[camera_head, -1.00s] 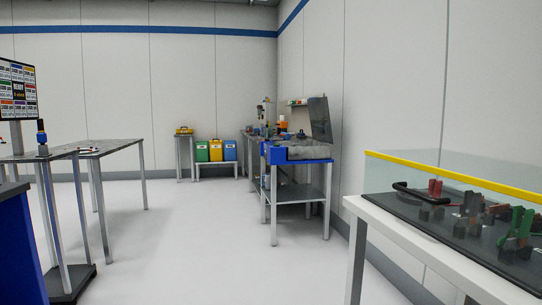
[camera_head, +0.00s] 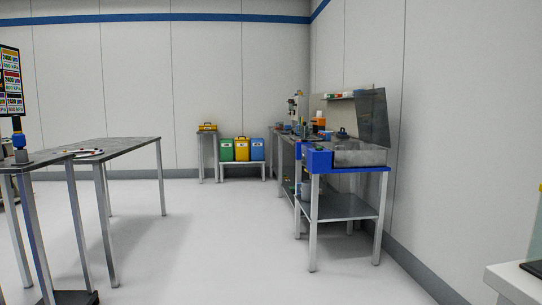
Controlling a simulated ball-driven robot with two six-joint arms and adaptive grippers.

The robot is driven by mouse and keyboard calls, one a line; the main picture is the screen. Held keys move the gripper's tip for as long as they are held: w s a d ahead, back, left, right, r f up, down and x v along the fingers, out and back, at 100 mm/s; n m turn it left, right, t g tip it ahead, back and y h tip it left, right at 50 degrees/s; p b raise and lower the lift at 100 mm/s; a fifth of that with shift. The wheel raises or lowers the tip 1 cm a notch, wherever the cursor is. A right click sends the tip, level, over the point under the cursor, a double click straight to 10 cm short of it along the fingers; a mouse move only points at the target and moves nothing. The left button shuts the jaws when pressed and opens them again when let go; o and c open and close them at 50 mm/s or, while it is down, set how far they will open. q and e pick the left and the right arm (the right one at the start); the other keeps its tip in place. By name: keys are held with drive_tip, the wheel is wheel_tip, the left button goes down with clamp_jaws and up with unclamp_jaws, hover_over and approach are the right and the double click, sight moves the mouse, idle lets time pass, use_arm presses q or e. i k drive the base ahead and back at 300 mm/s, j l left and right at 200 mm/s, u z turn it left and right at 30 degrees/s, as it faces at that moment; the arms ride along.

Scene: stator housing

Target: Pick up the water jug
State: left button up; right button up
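I cannot make out a water jug for certain in the head view. Small items stand on the long workbench (camera_head: 287,137) along the right wall, too small and far to name surely. An orange item (camera_head: 319,122) is among them. Neither of my grippers shows in the head view.
A blue-fronted station (camera_head: 318,160) with a raised lid stands right of centre. Green (camera_head: 227,150), yellow (camera_head: 242,150) and blue bins (camera_head: 257,150) stand at the back. A grey table (camera_head: 128,148) is on the left, a white table (camera_head: 512,281) at lower right. The middle floor is clear.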

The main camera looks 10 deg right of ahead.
sight(307, 127)
drive_tip(key=i+z, duration=0.2)
drive_tip(key=i, duration=0.75)
drive_tip(key=i+z, duration=0.2)
drive_tip(key=i, duration=0.75)
drive_tip(key=i+l+z, duration=0.2)
drive_tip(key=i+l, duration=0.25)
drive_tip(key=i, duration=0.15)
drive_tip(key=i+j+u, duration=0.2)
drive_tip(key=i+j, duration=1.2)
drive_tip(key=i, duration=0.1)
